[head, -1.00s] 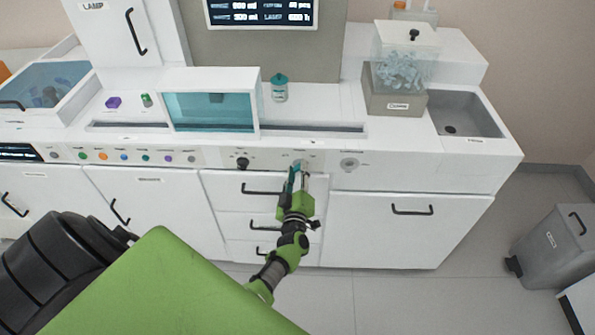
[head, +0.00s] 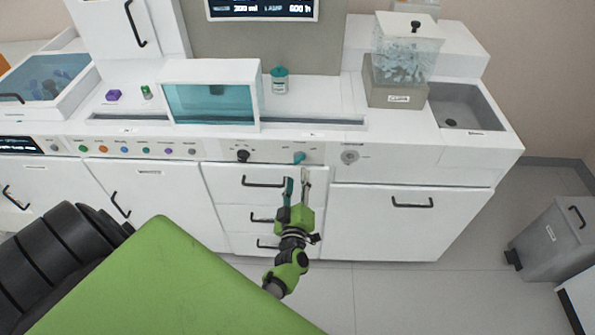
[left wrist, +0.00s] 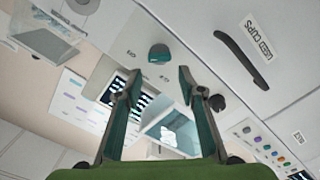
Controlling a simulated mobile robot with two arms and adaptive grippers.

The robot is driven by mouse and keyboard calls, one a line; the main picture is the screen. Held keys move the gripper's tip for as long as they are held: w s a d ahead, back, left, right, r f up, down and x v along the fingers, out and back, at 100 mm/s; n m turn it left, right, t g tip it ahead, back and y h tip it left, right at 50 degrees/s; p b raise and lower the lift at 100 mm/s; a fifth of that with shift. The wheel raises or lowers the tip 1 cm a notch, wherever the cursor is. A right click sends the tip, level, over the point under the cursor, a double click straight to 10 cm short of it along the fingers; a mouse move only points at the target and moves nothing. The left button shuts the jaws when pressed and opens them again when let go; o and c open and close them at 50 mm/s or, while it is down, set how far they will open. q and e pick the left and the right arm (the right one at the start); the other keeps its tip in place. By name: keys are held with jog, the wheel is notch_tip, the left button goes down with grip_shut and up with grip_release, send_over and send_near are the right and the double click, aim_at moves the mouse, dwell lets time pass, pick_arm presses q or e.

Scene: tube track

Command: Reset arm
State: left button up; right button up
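My left gripper (head: 296,186) is in front of the drawers below the counter's control panel in the head view. Its two fingers stand apart with nothing between them. In the left wrist view the open fingers (left wrist: 156,80) point up toward a teal knob (left wrist: 159,54), which is apart from them. The same teal knob (head: 299,158) sits on the panel just above the fingertips in the head view. My right gripper is not seen in either view.
A black knob (head: 243,156) is left of the teal one. Black drawer handles (head: 264,182) stick out left of my gripper. A teal-windowed box (head: 212,103) and a teal-lidded jar (head: 280,81) stand on the counter. A grey bin (head: 552,240) stands on the floor at right.

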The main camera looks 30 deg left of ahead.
pick_arm(q)
jog(key=shift+s+d, duration=0.2)
jog(key=shift+s, duration=0.1)
jog(key=s+d+f+m+g+h, duration=0.1)
jog(key=s+d+f+m+h, duration=0.25)
jog(key=f, duration=0.45)
jog(key=s+d+f+m+g+h, duration=0.25)
jog(key=s+d+f, duration=0.25)
jog(key=f, duration=0.3)
jog(key=s+d+f+m+g+h, duration=0.1)
jog(key=s+d+f+m+h, duration=0.25)
jog(key=f, duration=0.55)
jog(key=s+d+f+m+g, duration=0.1)
jog(key=s+f+m+g, duration=0.1)
jog(key=s+f, duration=0.45)
jog(key=s+d+f+m+g, duration=0.1)
jog(key=s+f+m+g, duration=0.25)
jog(key=s, duration=0.55)
jog(key=s+a+f+m+g, duration=0.1)
jog(key=s+f+g, duration=0.1)
jog(key=s, duration=0.7)
jog(key=s+a+f+m+g, duration=0.1)
jog(key=s+a+f+g, duration=0.1)
jog(key=s, duration=0.7)
jog(key=shift+s+a+f+m, duration=0.2)
jog(key=shift+s+f+m, duration=0.15)
jog(key=shift+f, duration=0.5)
jog(key=shift+c, duration=1.2)
